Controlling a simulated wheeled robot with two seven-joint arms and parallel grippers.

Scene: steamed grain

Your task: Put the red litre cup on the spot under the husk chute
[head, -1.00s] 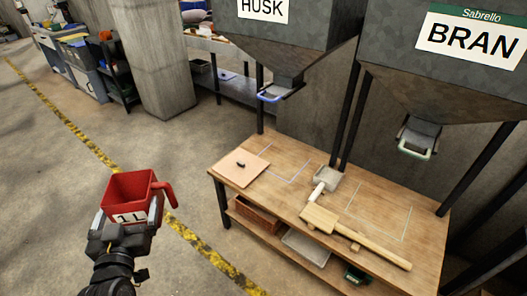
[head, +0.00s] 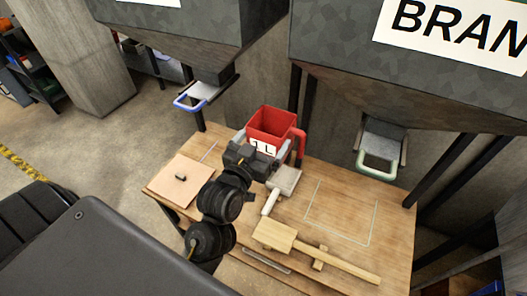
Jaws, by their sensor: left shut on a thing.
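The red litre cup (head: 270,124), marked 1 L, is upright in my left gripper (head: 262,143), which is shut on it. The cup is over the back part of the wooden table (head: 285,222), to the right of the husk chute (head: 204,92) with its blue handle. I cannot tell if it touches the table. The marked spot under the husk chute is mostly hidden by my arm and the cup; a bit of its outline (head: 209,151) shows. My right gripper is not in view.
A scoop (head: 284,180) and a wooden mallet (head: 275,235) lie in front of the cup. A pinkish board (head: 174,182) with a small dark item lies at the left. The outlined spot (head: 342,212) under the bran chute (head: 380,145) is empty.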

